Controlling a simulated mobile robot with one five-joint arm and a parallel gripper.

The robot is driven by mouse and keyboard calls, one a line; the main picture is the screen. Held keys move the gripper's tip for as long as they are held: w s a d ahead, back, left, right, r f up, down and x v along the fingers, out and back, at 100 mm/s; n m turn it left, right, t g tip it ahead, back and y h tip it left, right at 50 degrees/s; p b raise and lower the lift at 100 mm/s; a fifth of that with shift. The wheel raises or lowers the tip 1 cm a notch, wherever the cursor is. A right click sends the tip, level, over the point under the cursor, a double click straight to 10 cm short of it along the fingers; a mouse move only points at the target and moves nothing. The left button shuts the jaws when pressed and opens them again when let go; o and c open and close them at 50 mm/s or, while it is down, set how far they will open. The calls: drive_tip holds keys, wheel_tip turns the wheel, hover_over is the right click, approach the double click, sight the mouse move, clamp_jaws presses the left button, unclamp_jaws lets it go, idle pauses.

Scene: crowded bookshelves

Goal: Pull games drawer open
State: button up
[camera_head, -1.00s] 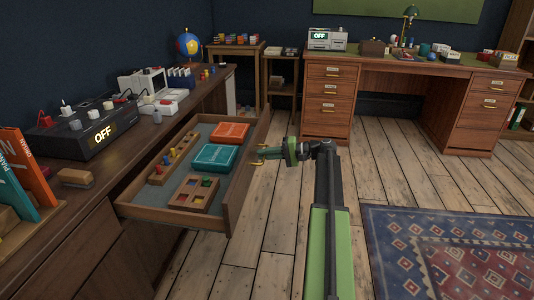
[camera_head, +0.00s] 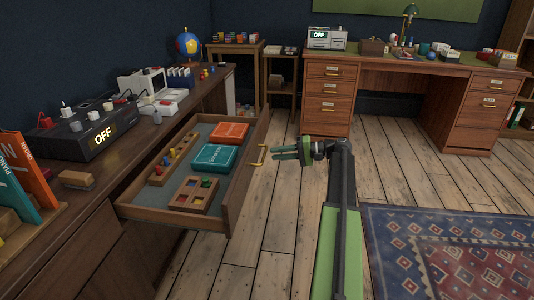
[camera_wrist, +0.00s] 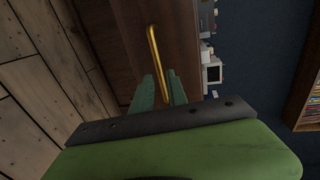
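The games drawer (camera_head: 228,212) is pulled out from the dark wooden cabinet on the left. Inside it lie a teal box (camera_head: 214,158), an orange box (camera_head: 229,132), a wooden peg strip (camera_head: 173,160) and a wooden tray with coloured pieces (camera_head: 195,193). Its brass handle (camera_head: 257,157) is on the drawer front and also shows in the wrist view (camera_wrist: 156,50). My green gripper (camera_head: 284,156) is to the right of the handle, apart from it, open and empty. In the wrist view the gripper's two fingers (camera_wrist: 161,91) are spread, with the handle ahead of them.
A black device reading OFF (camera_head: 95,130) and a stapler-like block (camera_head: 76,180) are on the cabinet top. A wooden desk (camera_head: 328,100) stands at the back. A patterned rug (camera_head: 450,250) lies at right. Plank floor (camera_head: 285,215) is clear beside the drawer.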

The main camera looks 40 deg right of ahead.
drive_tip(key=p+v, duration=0.2)
drive_tip(key=v, duration=0.9)
drive_tip(key=shift+s, duration=0.15)
drive_tip(key=shift+d, duration=0.15)
